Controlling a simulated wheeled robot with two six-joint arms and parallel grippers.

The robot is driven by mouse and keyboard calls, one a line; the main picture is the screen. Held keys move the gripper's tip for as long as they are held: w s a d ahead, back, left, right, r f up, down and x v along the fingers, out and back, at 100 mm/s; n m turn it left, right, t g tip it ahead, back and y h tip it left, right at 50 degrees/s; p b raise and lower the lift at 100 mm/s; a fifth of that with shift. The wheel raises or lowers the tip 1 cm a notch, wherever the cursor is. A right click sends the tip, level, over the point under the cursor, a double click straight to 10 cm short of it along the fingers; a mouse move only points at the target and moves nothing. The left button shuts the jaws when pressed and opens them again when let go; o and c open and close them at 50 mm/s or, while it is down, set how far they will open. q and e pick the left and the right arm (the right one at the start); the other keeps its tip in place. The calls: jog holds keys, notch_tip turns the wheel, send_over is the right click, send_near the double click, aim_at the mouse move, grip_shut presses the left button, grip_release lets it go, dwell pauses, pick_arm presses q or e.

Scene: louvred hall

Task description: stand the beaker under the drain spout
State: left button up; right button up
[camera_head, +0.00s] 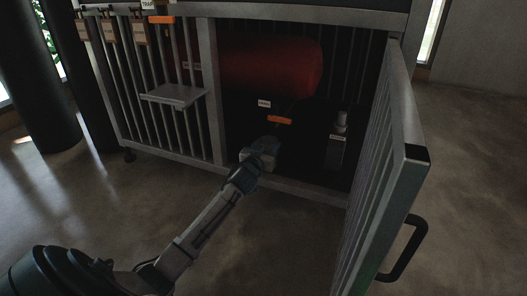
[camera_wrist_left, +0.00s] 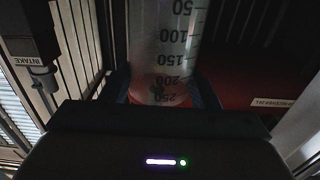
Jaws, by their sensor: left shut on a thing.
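My left gripper (camera_head: 262,155) reaches through the open doorway of the cage, low in front of the dark inside. In the left wrist view it is shut on the clear beaker (camera_wrist_left: 168,45), whose printed scale appears upside down between the fingers. In the head view the beaker cannot be told apart from the gripper. An orange handle (camera_head: 280,120) sits just above and to the right of the gripper, with a small white label (camera_head: 264,103) above it. The drain spout itself is too dark to make out. My right gripper is not in view.
A red tank (camera_head: 270,65) lies across the cage above the gripper. A grey unit (camera_head: 336,150) stands inside at the right. The barred door (camera_head: 385,170) is swung open on the right. A small shelf (camera_head: 173,96) is fixed to the left bars. A low sill crosses the doorway.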

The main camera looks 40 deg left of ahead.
aim_at(274, 142)
pick_arm(q)
jog(key=x, duration=0.6)
jog(key=shift+w+f, duration=0.15)
jog(key=shift+w, duration=0.15)
jog(key=shift+f+b, duration=0.7)
jog(key=shift+b, duration=0.1)
jog(key=shift+f, duration=0.25)
jog(key=o, duration=1)
jog(key=shift+o, duration=0.2)
jog(key=shift+v, duration=4.5)
